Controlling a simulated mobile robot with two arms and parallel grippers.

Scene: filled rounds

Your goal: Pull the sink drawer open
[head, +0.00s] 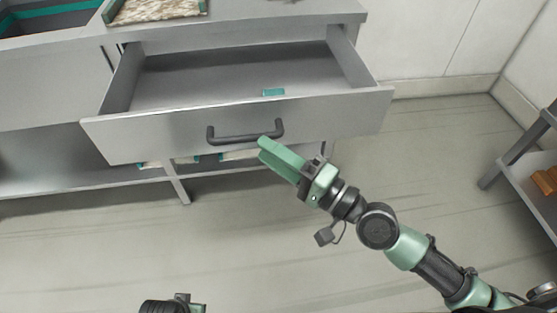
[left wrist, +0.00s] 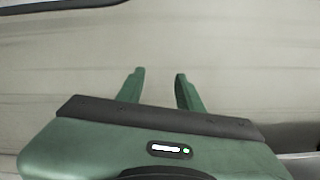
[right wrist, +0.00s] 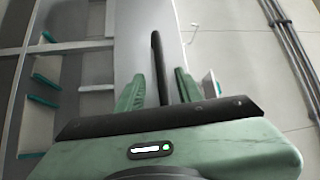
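The grey sink drawer (head: 330,112) stands pulled out from the counter, with its interior showing in the head view. Its dark bar handle (head: 245,137) is on the front; it also shows in the right wrist view (right wrist: 157,60). My right gripper (head: 262,147) is at the handle's right end. In the right wrist view its fingers (right wrist: 158,88) are apart, with the handle between them and gaps visible at the sides. My left gripper (left wrist: 160,75) is open and empty above the floor; only part of that arm shows at the head view's bottom edge.
The counter (head: 245,12) holds a green-edged tray (head: 155,10) and a teal-rimmed basin at the upper left. A lower shelf (head: 80,185) runs beneath. A grey rack (head: 520,150) stands at the right. The floor between is clear.

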